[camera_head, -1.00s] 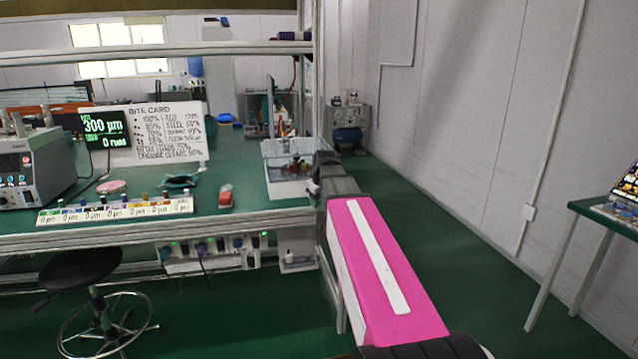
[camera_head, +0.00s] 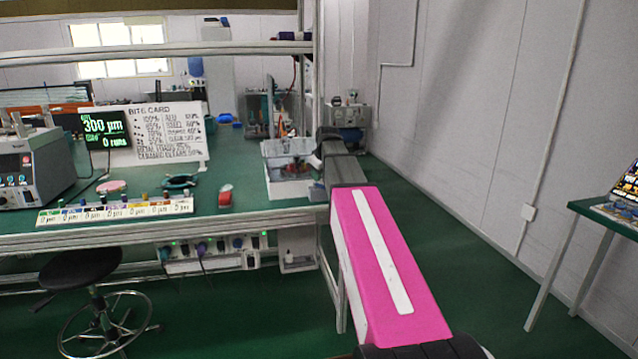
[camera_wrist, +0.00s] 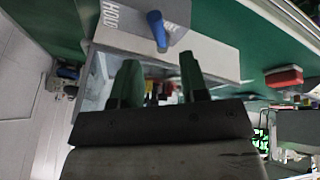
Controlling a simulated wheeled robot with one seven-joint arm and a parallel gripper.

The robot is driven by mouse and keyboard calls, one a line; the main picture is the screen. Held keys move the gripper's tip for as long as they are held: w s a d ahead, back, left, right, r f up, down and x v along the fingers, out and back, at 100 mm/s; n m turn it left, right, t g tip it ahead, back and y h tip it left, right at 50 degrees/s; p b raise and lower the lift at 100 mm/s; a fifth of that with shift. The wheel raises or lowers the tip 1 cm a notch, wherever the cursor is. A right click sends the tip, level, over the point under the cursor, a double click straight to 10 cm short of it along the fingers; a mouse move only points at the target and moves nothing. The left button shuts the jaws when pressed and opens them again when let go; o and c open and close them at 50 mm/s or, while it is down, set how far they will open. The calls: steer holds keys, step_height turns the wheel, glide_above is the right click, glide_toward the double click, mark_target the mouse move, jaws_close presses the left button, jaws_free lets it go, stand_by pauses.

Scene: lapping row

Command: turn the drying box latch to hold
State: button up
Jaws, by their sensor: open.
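In the wrist view a pale box (camera_wrist: 205,57), which looks like the drying box, lies just beyond my fingers. In the head view my gripper (camera_head: 327,140) is at the bench's right end, beside a white open box (camera_head: 284,188); the latch cannot be made out there.
The green bench (camera_head: 245,195) holds a red block (camera_head: 225,197), a dark ring-shaped holder (camera_head: 181,181), a labelled strip (camera_head: 115,213) and a white card (camera_head: 160,135). A post (camera_head: 317,60) rises near my gripper. A stool (camera_head: 80,270) stands in front.

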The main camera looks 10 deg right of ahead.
mark_target(319, 185)
steer(key=shift+x, duration=2.35)
jaws_close()
